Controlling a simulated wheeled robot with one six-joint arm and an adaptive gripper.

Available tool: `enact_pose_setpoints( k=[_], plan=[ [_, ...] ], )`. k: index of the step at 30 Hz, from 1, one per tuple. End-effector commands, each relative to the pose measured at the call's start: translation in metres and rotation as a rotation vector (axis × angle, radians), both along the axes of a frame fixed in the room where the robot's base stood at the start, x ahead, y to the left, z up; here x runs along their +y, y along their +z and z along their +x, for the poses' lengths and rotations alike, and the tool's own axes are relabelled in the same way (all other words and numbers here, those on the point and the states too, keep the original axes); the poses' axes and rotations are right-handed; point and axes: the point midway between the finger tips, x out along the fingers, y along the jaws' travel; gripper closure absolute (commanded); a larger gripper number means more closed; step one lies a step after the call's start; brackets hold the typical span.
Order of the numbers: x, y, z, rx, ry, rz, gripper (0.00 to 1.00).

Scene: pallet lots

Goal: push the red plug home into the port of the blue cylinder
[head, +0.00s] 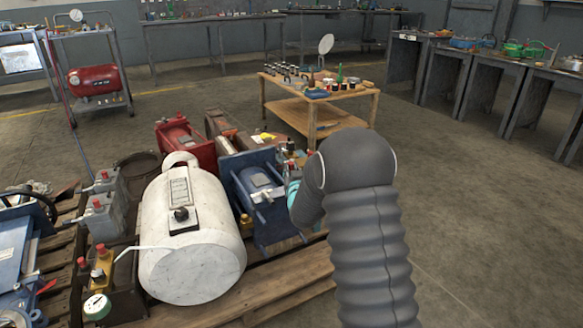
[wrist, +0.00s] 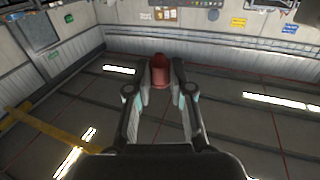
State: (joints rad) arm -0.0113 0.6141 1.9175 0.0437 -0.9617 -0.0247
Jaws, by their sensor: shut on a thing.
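The red plug (wrist: 160,70) is between the fingertips of my gripper (wrist: 161,82) in the wrist view. The gripper is shut on it, and its rounded red end points away from the camera. In the head view, a blue block-shaped body with rods (head: 258,185), which looks like the blue cylinder, sits on the pallet right of a white tank. My arm stands just right of it and hides most of the gripper and the plug. I cannot make out the port. The blue cylinder is not in the wrist view.
The white tank (head: 190,240) stands close left of the blue body. A red machine (head: 184,142) and other parts crowd behind it. The wooden pallet (head: 290,284) shows bare boards in front. A wooden table (head: 320,98) stands farther back. The floor at right is clear.

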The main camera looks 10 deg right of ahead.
Motion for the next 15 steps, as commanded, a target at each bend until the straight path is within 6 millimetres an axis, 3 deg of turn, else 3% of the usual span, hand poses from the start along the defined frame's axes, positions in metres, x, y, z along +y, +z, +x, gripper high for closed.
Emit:
enact_pose_setpoints(
  k=[9,15],
  plan=[
    [0.0,-0.028,0.0,0.002,0.0,0.0,0.96],
    [0.0,-0.036,0.0,0.001,0.0,0.0,0.96]
  ],
)
